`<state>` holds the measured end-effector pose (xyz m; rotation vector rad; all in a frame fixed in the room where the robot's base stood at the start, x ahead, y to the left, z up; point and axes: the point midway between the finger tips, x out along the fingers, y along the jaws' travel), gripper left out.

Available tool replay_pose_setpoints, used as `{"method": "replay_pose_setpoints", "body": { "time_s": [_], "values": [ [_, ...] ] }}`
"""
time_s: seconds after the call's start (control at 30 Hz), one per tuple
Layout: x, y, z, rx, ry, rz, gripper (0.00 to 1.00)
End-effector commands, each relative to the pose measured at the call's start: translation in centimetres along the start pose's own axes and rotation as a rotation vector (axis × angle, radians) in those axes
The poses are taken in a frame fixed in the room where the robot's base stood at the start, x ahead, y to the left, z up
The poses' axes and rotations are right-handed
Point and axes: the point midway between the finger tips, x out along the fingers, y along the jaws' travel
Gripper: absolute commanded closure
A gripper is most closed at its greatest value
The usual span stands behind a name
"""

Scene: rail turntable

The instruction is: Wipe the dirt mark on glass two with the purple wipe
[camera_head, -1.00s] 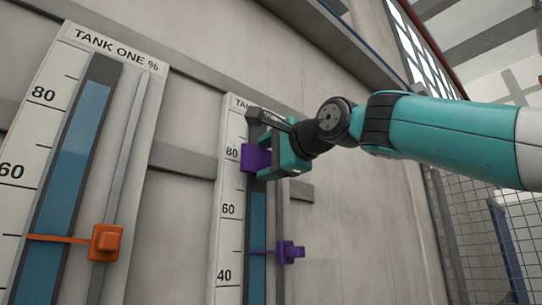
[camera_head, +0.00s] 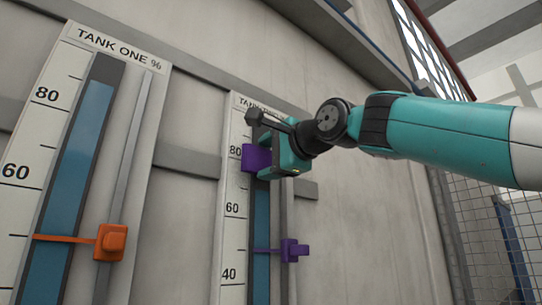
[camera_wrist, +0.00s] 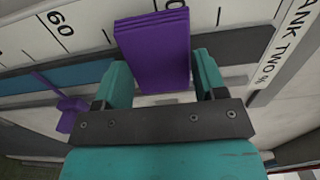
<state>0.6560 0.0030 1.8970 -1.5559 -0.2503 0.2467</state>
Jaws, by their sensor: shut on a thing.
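My gripper (camera_head: 272,160) is shut on the purple wipe (camera_head: 256,158), a folded block held at the tank two gauge. In the wrist view the wipe (camera_wrist: 153,52) stands between my two fingers and hides part of the gauge strip. Glass two (camera_head: 262,212) is the blue-filled tube beside the scale, and the wipe is over its upper part near the 80 mark. It also shows in the wrist view (camera_wrist: 88,74). I cannot tell whether the wipe touches the glass. No dirt mark is visible; the wipe and gripper hide part of the tube.
A purple pointer (camera_head: 293,250) sits on tank two's rail below my gripper. The tank one gauge (camera_head: 75,150), with an orange pointer (camera_head: 108,243), is to the left. A grey horizontal rail (camera_head: 190,162) runs along the wall. Mesh fencing (camera_head: 480,240) stands at the right.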

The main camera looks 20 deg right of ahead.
Motion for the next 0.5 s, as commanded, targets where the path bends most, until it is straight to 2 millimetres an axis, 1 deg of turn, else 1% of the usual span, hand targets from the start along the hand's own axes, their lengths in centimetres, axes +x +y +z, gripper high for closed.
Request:
{"method": "replay_pose_setpoints", "body": {
  "time_s": [0.5],
  "values": [
    [1.07,0.0,0.03,0.0,0.0,0.001,0.61]
  ]
}}
